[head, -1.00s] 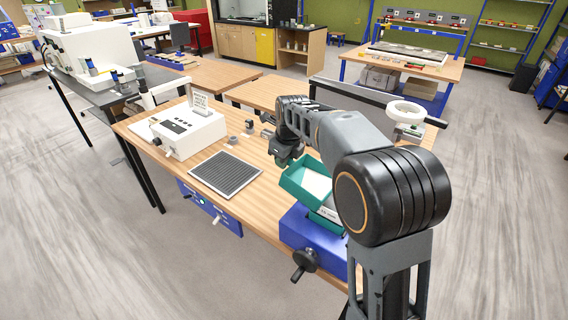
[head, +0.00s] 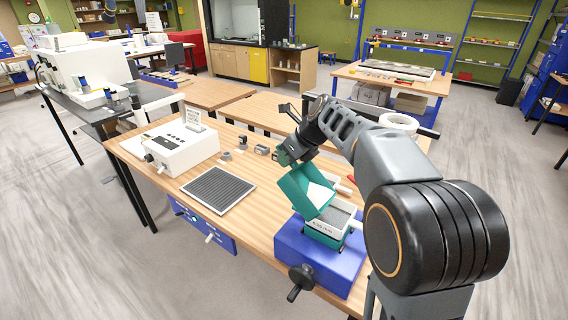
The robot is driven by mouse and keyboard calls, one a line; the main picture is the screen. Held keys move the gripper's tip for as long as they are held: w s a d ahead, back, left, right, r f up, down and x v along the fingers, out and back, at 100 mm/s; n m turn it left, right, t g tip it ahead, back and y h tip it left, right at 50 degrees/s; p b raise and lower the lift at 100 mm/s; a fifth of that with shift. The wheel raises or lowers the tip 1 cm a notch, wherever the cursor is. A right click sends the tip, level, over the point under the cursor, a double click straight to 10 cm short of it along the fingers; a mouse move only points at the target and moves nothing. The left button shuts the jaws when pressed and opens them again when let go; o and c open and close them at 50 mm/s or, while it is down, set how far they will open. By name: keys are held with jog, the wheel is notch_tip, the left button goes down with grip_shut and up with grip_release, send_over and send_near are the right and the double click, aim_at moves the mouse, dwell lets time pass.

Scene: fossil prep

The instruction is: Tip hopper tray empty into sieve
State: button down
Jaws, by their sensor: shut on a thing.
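A teal hopper tray (head: 302,193) with pale material inside is in the head view, right of centre. It is steeply tilted, its open side facing the lower right. My gripper (head: 290,158) is shut on the tray's upper left end and holds it above the sieve. The sieve (head: 331,223) is a light box with dark mesh and a teal lower part, set on a blue base (head: 316,258) with a black knob. The tray's low edge is over the sieve's left side; I cannot tell whether they touch. The tray hides part of the sieve.
A white machine (head: 180,150) stands at the bench's left, with a dark ribbed mat (head: 218,190) in front of it. Small grey parts (head: 243,144) lie behind the mat. The wooden bench (head: 262,218) is bare between mat and blue base.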

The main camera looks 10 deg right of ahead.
jog(key=shift+s+d+r+t+y+b, duration=0.35)
jog(key=shift+d+r+y+b, duration=0.2)
jog(key=shift+d+y, duration=0.15)
jog(key=shift+s+d+r+t+y+b, duration=0.2)
jog(key=shift+d+r+t+y+b, duration=0.2)
jog(key=shift+d+r+y, duration=0.25)
jog(key=s+d+m+t+y+b, duration=0.1)
jog(key=s+d+t+y, duration=0.1)
jog(key=d+y, duration=0.3)
jog(key=s+d+m+t+y+b, duration=0.1)
jog(key=s+d+t+y, duration=0.2)
jog(key=d, duration=0.6)
jog(key=shift+s+d+t+y+b, duration=0.35)
jog(key=shift+s+y, duration=0.3)
jog(key=shift+y, duration=0.2)
dwell(1.6)
